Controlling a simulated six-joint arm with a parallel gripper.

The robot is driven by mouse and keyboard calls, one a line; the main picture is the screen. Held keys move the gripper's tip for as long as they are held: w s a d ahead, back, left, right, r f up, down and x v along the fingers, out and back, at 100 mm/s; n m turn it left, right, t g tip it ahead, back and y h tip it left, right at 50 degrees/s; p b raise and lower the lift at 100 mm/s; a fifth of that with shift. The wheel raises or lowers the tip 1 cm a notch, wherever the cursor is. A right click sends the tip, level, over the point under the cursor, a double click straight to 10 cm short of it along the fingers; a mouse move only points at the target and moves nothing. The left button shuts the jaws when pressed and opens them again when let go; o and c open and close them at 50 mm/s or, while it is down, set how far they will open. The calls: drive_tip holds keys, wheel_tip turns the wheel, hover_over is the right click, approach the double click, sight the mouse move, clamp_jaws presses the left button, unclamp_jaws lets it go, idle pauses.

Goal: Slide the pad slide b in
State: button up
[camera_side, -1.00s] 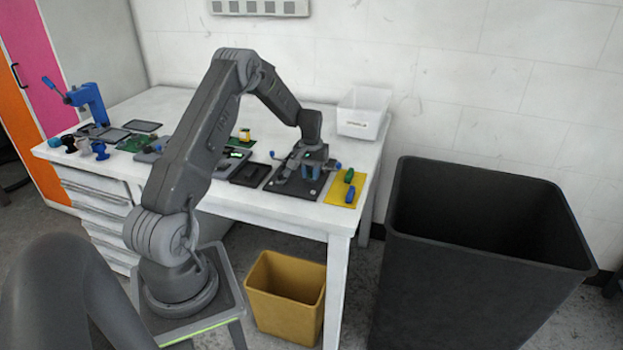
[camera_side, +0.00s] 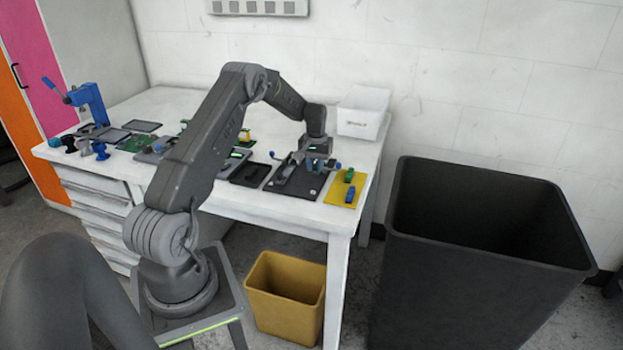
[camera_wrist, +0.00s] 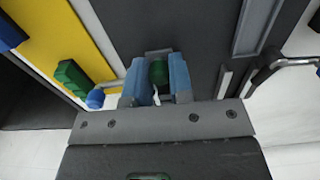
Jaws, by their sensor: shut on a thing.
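My gripper (camera_wrist: 159,85) has its two blue fingers closed on a small green piece (camera_wrist: 159,71), which I take to be the pad slide b. The piece sits between the fingers over the dark fixture plate (camera_wrist: 145,22). In the side view my gripper (camera_side: 318,163) is low over the right part of the dark fixture plate (camera_side: 300,189). The arm and fingers hide the held piece there, and I cannot tell how far it sits in its guide.
A blue-tipped handle (camera_wrist: 95,98) is close left of the fingers. A white bin (camera_side: 360,118) stands behind. A black tray (camera_side: 250,174) lies left of the plate.

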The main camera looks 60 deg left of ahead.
drive_tip(key=o, duration=0.6)
drive_tip(key=shift+o, duration=0.2)
drive_tip(key=shift+w, duration=0.1)
drive_tip(key=shift+r, duration=0.1)
drive_tip(key=shift+w+r, duration=0.1)
drive_tip(key=shift+r, duration=2.1)
drive_tip(key=shift+s+r, duration=0.1)
drive_tip(key=shift+s, duration=0.15)
drive_tip(key=s+d+r, duration=0.2)
drive_tip(key=s+d, duration=0.2)
drive_tip(key=shift+d+r, duration=0.15)
drive_tip(key=shift+r, duration=0.2)
